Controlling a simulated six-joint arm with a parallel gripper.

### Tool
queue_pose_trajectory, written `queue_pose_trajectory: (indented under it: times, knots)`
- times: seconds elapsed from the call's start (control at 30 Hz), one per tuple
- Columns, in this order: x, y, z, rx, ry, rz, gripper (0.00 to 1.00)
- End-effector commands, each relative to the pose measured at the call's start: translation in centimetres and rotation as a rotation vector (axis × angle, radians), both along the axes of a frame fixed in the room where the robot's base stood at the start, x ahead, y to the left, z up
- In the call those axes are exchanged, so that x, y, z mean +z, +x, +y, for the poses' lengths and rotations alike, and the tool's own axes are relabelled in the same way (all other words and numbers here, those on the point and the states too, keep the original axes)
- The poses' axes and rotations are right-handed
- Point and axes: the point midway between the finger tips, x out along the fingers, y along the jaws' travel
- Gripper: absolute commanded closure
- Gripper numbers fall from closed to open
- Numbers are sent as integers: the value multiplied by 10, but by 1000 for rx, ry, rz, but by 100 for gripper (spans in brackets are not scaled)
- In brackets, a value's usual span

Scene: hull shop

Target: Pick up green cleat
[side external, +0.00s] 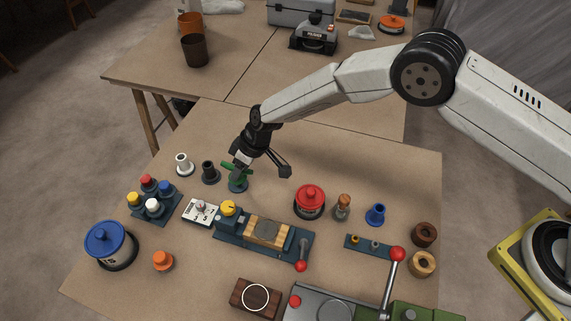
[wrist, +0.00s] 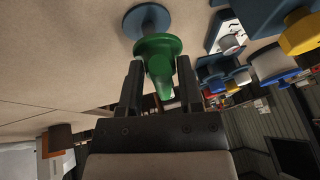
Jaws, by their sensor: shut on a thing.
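In the wrist view the green cleat (wrist: 158,52) sits between the two dark fingers. My gripper (side external: 246,164) reaches down to it from above and is shut on it; the fingers (wrist: 160,82) flank it on both sides. A blue-grey round base (wrist: 147,20) shows beyond the cleat in the wrist view. I cannot tell whether the cleat is clear of the table.
A black knob piece (side external: 210,172) and a white one (side external: 184,164) stand close left. A red-topped pot (side external: 309,201) stands right. The table behind the cleat is clear.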

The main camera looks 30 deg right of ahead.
Motion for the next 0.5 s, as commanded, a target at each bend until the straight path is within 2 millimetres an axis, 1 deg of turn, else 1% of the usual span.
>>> queue_pose_trajectory:
  times: [0.03, 0.27, 0.5]
  knots:
    - [6, -3, -1, 0, 1, -1, 100]
    - [29, -20, -11, -1, 2, -2, 100]
    - [57, -41, -22, -1, 1, -3, 100]
